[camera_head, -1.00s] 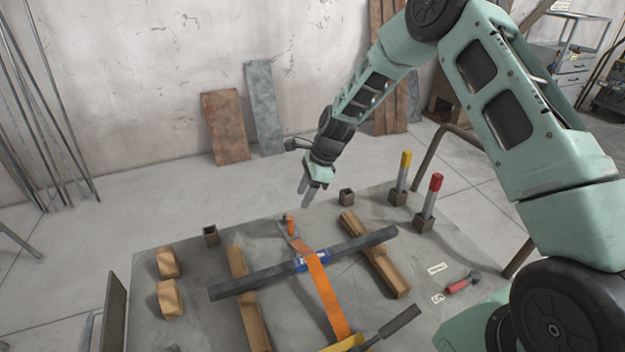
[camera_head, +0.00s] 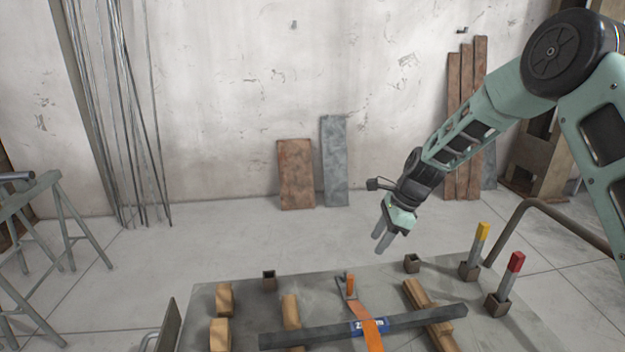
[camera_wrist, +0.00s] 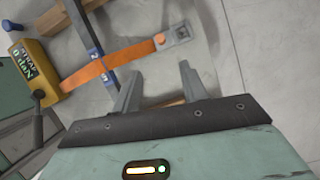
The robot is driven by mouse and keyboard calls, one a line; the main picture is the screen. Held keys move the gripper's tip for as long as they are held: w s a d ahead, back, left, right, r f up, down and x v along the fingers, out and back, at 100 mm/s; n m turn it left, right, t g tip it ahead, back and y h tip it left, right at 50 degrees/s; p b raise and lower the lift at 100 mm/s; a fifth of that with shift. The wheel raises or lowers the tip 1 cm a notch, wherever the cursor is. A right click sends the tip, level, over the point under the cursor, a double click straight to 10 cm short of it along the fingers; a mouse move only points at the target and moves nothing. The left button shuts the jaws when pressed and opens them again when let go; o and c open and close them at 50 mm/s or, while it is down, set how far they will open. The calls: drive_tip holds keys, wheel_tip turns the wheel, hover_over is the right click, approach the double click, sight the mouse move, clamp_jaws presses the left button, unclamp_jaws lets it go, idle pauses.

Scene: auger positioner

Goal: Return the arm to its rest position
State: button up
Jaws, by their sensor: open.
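My gripper (camera_head: 383,242) hangs in the air above the far edge of the grey work table (camera_head: 240,312), its fingers pointing down and to the left. It is empty. In the wrist view its two fingers (camera_wrist: 158,88) stand apart with nothing between them. My arm reaches in from the right, bent at the elbow. Below lies a dark bar (camera_head: 410,322) across wooden blocks, with an orange strap (camera_head: 373,338) over it. The strap also shows in the wrist view (camera_wrist: 115,62), next to a yellow box (camera_wrist: 35,72) with a lever.
A yellow-topped tool (camera_head: 480,240) and a red-topped tool (camera_head: 511,275) stand upright in square sockets at the table's right. A bent metal rail (camera_head: 540,205) rises beyond them. Panels (camera_head: 295,175) lean on the back wall. A trestle (camera_head: 50,215) stands left. The floor behind the table is clear.

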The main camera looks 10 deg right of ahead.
drive_tip(key=s+a+r+n+g+h, duration=0.1)
drive_tip(key=s+a+r+n, duration=0.4)
drive_tip(key=s+a+n, duration=0.3)
drive_tip(key=s+a+r+n, duration=0.5)
drive_tip(key=s+a+n, duration=0.1)
drive_tip(key=s, duration=0.4)
drive_tip(key=s+d+r+n+h, duration=0.1)
drive_tip(key=s+r+n+h, duration=0.1)
drive_tip(key=s+n, duration=1.2)
drive_tip(key=s, duration=0.5)
drive_tip(key=shift+s+d+r+h, duration=0.2)
drive_tip(key=shift+s+r+h, duration=0.15)
drive_tip(key=shift+r+h, duration=0.05)
